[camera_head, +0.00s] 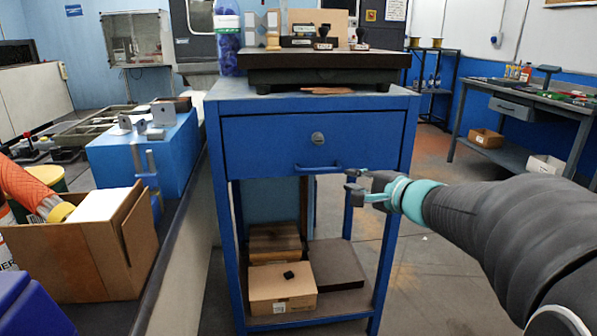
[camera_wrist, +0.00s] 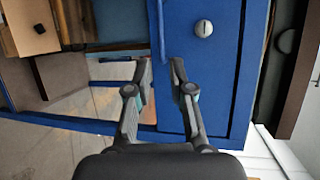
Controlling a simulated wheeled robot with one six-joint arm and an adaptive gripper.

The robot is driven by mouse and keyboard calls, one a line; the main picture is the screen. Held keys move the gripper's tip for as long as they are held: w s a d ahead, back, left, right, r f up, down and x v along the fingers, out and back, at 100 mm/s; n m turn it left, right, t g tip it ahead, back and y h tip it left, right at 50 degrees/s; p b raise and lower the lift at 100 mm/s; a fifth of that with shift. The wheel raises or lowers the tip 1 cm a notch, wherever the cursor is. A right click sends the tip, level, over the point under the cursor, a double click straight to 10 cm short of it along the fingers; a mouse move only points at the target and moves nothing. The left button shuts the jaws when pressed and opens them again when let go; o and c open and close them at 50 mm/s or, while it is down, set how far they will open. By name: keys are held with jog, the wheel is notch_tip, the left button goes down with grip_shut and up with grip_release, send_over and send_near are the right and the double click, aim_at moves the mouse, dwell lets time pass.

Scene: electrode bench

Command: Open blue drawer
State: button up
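The blue drawer (camera_head: 265,140) is shut in the blue bench frame, with a round lock (camera_head: 318,138) on its front. Its blue bar handle (camera_head: 318,169) is below the lock. My gripper (camera_head: 352,186) is at the right end of the handle, near the drawer's lower edge. In the wrist view, the drawer front (camera_wrist: 215,75) fills the right middle, turned sideways, with the lock (camera_wrist: 203,28) at the top. The handle (camera_wrist: 161,30) runs down towards the gap between my open fingers (camera_wrist: 160,64). I cannot tell whether a finger touches it.
A dark surface plate (camera_head: 320,75) with stamps and a blue bottle (camera_head: 228,40) stand on the bench. A cardboard box (camera_head: 283,288) is on the lower shelf. A side table with another box (camera_head: 85,255) is at left. The floor right of the bench is open.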

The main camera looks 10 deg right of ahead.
aim_at(319, 170)
jog(key=p+x, duration=0.1)
jog(key=x, duration=1.3)
jog(key=shift+s+a, duration=0.1)
jog(key=shift+a, duration=0.05)
grip_shut()
